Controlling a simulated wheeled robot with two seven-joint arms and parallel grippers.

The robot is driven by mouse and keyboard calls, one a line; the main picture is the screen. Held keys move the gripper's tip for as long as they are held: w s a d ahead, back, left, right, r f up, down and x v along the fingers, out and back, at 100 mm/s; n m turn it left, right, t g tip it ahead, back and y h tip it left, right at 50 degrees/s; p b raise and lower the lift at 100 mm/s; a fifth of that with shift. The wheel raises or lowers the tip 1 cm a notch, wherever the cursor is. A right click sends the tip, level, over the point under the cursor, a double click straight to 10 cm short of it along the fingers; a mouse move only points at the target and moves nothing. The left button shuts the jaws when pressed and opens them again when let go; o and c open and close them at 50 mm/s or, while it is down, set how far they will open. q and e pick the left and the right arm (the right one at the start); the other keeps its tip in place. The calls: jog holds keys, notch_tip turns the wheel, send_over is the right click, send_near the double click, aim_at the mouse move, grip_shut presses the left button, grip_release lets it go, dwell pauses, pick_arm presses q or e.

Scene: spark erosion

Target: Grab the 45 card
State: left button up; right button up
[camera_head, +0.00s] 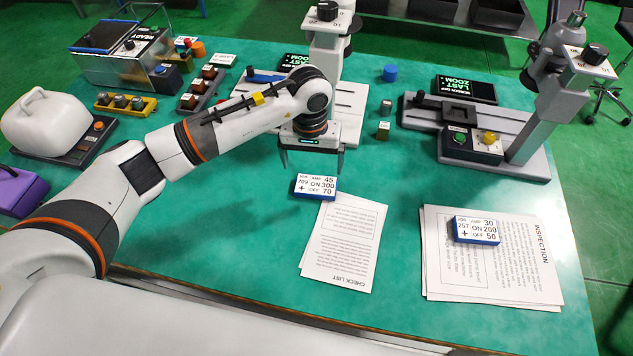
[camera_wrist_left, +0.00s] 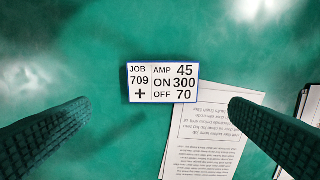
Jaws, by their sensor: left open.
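The 45 card (camera_head: 315,186) is a white block with blue sides, marked JOB 709, AMP 45, ON 300, OFF 70. It lies at the top left corner of the check list sheet (camera_head: 345,243). In the left wrist view the 45 card (camera_wrist_left: 163,83) sits ahead of and between the two dark fingers, with no finger touching it. My left gripper (camera_head: 312,165) is open and empty, pointing down just behind the card; its fingers also show in the wrist view (camera_wrist_left: 160,115). A similar card marked 30 (camera_head: 477,230) lies on the inspection sheets at the right. My right gripper is not in view.
Inspection sheets (camera_head: 535,270) lie at the right of the green table (camera_head: 220,265). Two grey microscope-like stands (camera_head: 333,45) (camera_head: 555,85) rise at the back. A blue cap (camera_head: 390,73) and small blocks stand between them.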

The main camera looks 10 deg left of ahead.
aim_at(316, 184)
pick_arm(q)
notch_tip(316, 184, down, 3)
jog(key=shift+d+f+p, duration=0.1)
jog(key=shift+f+p, duration=0.1)
jog(key=shift+p, duration=0.1)
jog(key=shift+w+f+p, duration=0.1)
jog(key=shift+f+p, duration=0.25)
jog(key=shift+f, duration=0.2)
jog(key=f, duration=0.3)
jog(key=f+p, duration=0.1)
jog(key=shift+w+d+f, duration=0.15)
jog(key=shift+w+d, duration=0.05)
jog(key=shift+w, duration=0.1)
jog(key=shift+c, duration=0.3)
jog(key=c, duration=0.7)
